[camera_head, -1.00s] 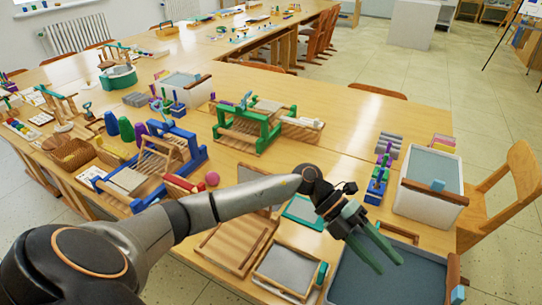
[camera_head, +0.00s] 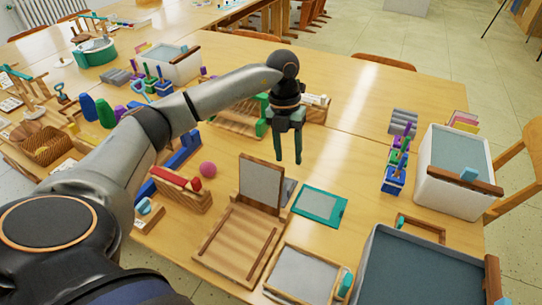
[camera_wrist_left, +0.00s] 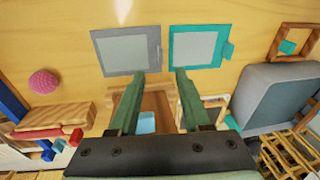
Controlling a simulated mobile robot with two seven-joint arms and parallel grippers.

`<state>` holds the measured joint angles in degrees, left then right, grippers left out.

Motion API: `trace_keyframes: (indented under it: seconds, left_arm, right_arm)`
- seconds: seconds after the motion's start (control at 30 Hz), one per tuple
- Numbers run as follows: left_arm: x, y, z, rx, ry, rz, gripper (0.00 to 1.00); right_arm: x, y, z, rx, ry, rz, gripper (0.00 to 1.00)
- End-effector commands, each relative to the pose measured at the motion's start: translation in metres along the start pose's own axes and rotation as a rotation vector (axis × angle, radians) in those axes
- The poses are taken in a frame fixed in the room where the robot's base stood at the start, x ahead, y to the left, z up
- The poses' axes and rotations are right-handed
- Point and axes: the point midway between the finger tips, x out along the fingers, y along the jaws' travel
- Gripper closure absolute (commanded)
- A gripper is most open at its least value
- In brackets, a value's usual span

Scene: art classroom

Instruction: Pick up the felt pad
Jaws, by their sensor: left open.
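No item is clearly marked as the felt pad. A flat grey square with a paler centre (camera_wrist_left: 125,50) lies on the table in the left wrist view; it may be the pad, but I cannot tell for sure. In the head view it is mostly hidden behind an upright wooden board (camera_head: 262,184). A flat teal-framed panel (camera_head: 320,205) lies beside it, and also shows in the wrist view (camera_wrist_left: 197,46). My left gripper (camera_head: 288,159) points down, open and empty, above the table behind the board. My right gripper is not in view.
A wooden tray (camera_head: 238,245) and a grey framed screen (camera_head: 303,275) lie in front. A big grey-blue tub (camera_head: 420,270) and a white tub (camera_head: 455,165) stand right. A pink ball (camera_head: 208,169) is left. The table behind the teal panel is clear.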

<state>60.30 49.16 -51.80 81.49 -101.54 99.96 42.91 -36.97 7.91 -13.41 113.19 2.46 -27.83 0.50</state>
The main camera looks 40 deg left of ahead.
Motion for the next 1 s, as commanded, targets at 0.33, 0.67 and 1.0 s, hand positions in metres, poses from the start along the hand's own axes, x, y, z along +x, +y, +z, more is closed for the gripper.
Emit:
trace_keyframes:
  seconds: [0.33,0.67,1.0]
  left_arm:
    - [0.044,-0.001,0.0,0.002,0.0,-0.002,0.52]
    - [0.083,0.0,0.0,0.002,0.003,-0.002,0.52]
    - [0.096,0.0,0.0,0.003,0.0,-0.003,0.53]
  right_arm:
    - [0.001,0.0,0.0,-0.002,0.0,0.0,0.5]
    - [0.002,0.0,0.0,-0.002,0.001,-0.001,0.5]
    - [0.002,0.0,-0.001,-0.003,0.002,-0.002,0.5]
